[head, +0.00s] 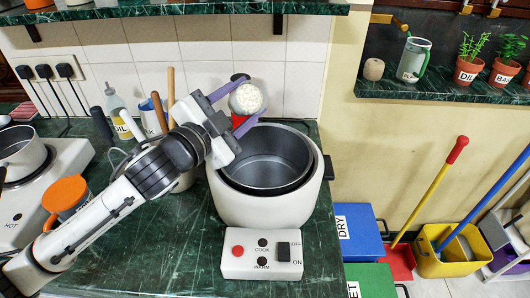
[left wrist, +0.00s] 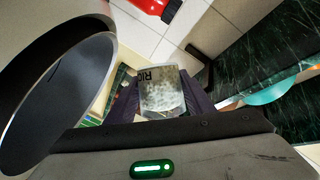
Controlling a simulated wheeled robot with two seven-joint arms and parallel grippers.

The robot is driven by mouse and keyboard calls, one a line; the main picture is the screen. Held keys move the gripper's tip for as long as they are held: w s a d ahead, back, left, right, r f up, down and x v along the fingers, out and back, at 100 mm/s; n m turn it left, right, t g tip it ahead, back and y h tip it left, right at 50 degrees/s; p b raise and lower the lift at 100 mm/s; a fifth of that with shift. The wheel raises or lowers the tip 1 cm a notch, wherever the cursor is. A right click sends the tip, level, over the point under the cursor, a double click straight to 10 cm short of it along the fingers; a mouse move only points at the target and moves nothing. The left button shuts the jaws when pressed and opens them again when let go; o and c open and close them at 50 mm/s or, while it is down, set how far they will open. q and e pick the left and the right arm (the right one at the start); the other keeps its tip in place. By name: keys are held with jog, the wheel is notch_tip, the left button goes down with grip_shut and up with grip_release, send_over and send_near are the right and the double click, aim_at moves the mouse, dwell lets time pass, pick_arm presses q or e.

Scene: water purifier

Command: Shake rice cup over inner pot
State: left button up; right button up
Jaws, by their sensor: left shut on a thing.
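My left gripper (head: 244,103) reaches in from the left with its purple fingers around the rice cup (head: 246,97) and is shut on it. The cup shows its round mouth to the head camera, with white rice inside. In the left wrist view the clear cup (left wrist: 162,92), with partly visible lettering, sits between the fingers and holds rice. In the head view the cup appears just above the back rim of the inner pot (head: 268,166). The dark, empty-looking pot sits in the white cooker (head: 255,209); it also shows in the left wrist view (left wrist: 58,100). My right gripper is out of view.
A control box (head: 262,254) is in front of the cooker. A red object (head: 239,120) is partly hidden behind the gripper. The green counter (head: 180,250) is clear at front.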

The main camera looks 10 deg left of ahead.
aim_at(250, 93)
pick_arm(q)
jog(key=shift+r+m+b, duration=0.15)
jog(key=shift+m+b, duration=0.15)
jog(key=shift+b, duration=0.3)
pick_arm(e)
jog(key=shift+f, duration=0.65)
pick_arm(q)
jog(key=shift+r+m+t+b, duration=0.15)
jog(key=shift+m+t+b, duration=0.25)
jog(key=shift+b, duration=0.2)
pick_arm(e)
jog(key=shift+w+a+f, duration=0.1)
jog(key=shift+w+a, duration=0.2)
pick_arm(q)
jog(key=shift+s+r+m+b, duration=0.1)
jog(key=shift+r+m+b, duration=0.1)
jog(key=shift+m+b, duration=0.35)
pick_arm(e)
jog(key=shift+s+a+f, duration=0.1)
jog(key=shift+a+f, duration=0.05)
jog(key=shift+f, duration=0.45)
pick_arm(q)
jog(key=shift+d+r+t+b, duration=0.15)
jog(key=shift+t+b, duration=0.15)
jog(key=shift+b, duration=0.35)
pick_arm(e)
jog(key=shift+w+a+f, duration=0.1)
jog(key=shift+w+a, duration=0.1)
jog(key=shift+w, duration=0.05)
